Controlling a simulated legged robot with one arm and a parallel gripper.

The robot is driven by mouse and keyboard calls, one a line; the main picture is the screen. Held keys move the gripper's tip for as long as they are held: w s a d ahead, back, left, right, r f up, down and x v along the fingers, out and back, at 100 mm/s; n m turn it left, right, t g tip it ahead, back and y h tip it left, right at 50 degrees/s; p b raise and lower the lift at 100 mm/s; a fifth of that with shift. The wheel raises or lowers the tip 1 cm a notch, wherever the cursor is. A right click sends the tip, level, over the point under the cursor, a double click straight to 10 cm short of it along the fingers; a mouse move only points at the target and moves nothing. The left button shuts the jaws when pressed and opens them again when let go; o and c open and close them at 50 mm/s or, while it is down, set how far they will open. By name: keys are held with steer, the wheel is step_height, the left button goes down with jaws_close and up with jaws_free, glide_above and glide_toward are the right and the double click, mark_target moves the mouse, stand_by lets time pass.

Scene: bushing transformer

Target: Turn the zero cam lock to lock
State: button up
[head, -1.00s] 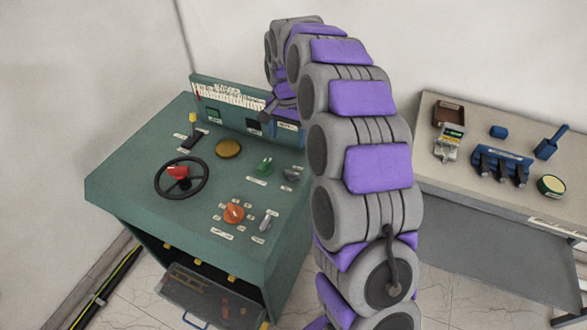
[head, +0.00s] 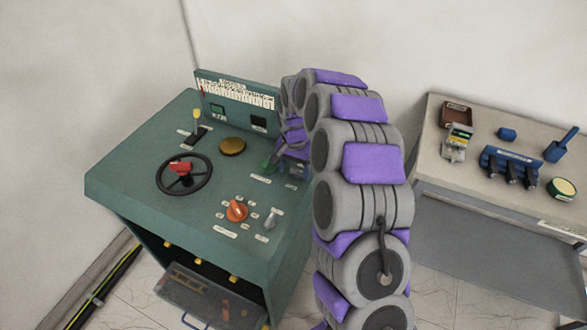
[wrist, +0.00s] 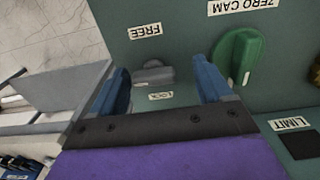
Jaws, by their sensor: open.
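The wrist view shows the grey knob (wrist: 153,73) with a FREE label (wrist: 145,32) above it and a LOCK label (wrist: 160,96) below it, both upside down. My gripper (wrist: 160,68) is open, with its blue fingers on either side of the grey knob. The left finger is very close to it; I cannot tell if they touch. A green knob (wrist: 238,55) by a ZERO CAM label (wrist: 258,6) is to the right of the fingers. In the head view my gripper (head: 293,168) is low over the console top and hides the grey knob.
The green console (head: 130,165) also carries a black handwheel (head: 184,174), a brass disc (head: 232,146), an orange knob (head: 237,211) and a small grey lever (head: 270,219). Its back panel (head: 235,100) stands upright behind. A side bench (head: 470,175) with several items is at the right.

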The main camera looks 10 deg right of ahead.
steer(key=shift+d, duration=0.95)
steer(key=c, duration=0.3)
steer(key=shift+a, duration=0.6)
steer(key=c, duration=0.6)
steer(key=shift+d, duration=0.2)
steer(key=shift+c, duration=0.7)
